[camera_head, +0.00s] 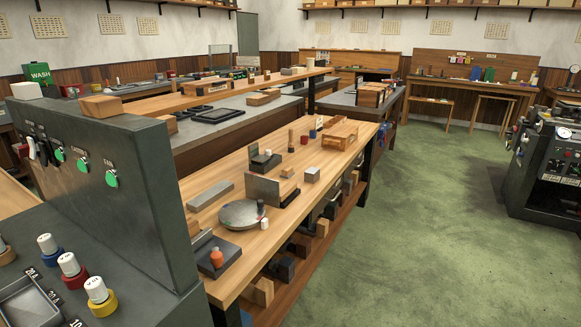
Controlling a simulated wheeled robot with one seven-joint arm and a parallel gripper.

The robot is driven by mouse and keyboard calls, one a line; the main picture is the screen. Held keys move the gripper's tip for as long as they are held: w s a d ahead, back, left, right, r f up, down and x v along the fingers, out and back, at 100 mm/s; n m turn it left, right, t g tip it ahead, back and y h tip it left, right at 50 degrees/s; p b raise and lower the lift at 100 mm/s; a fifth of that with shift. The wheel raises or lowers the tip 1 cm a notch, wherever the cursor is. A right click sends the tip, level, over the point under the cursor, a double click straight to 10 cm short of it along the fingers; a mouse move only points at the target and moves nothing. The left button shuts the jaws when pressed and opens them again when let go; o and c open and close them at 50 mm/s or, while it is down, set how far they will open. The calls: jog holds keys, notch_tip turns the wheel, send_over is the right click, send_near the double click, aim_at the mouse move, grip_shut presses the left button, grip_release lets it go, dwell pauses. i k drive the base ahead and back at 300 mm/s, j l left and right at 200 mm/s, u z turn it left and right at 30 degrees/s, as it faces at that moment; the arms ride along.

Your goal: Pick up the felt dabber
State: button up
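I cannot tell for sure which thing is the felt dabber. A small dark upright piece (261,208) stands at the right side of a round grey plate (238,214) on the wooden bench. An orange-red rounded knob (216,258) stands on a dark slab (222,246) at the bench's near end. A small upright brown piece (291,138) stands farther back. Any of these could be the dabber, but they are too small to tell. My gripper is not in view.
The wooden bench (215,210) also holds a white cube (264,224), a grey bar (211,195) and a wooden tray (340,134). A dark green cabinet (150,160) rises at the left. Open green floor (430,230) lies right of the bench; a dark machine (548,165) stands far right.

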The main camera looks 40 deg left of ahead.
aim_at(288, 172)
jog(key=i+j+u, duration=0.1)
jog(key=i+u, duration=0.15)
jog(key=i, duration=0.55)
jog(key=i+u, duration=0.25)
jog(key=i, duration=0.55)
jog(key=i+l+u, duration=0.25)
jog(key=i, duration=0.6)
jog(key=i+u, duration=0.2)
jog(key=u, duration=0.2)
jog(key=i+u, duration=0.15)
jog(key=u, duration=0.25)
jog(key=i+l+u, duration=0.1)
jog(key=u, duration=0.35)
jog(key=i+u, duration=0.15)
jog(key=u, duration=0.25)
jog(key=i+u, duration=0.2)
jog(key=u, duration=0.2)
jog(key=i+l+u, duration=0.1)
jog(key=u, duration=0.3)
jog(key=i+l+u, duration=0.1)
jog(key=u, duration=0.3)
jog(key=i+l+u, duration=0.2)
jog(key=u, duration=0.2)
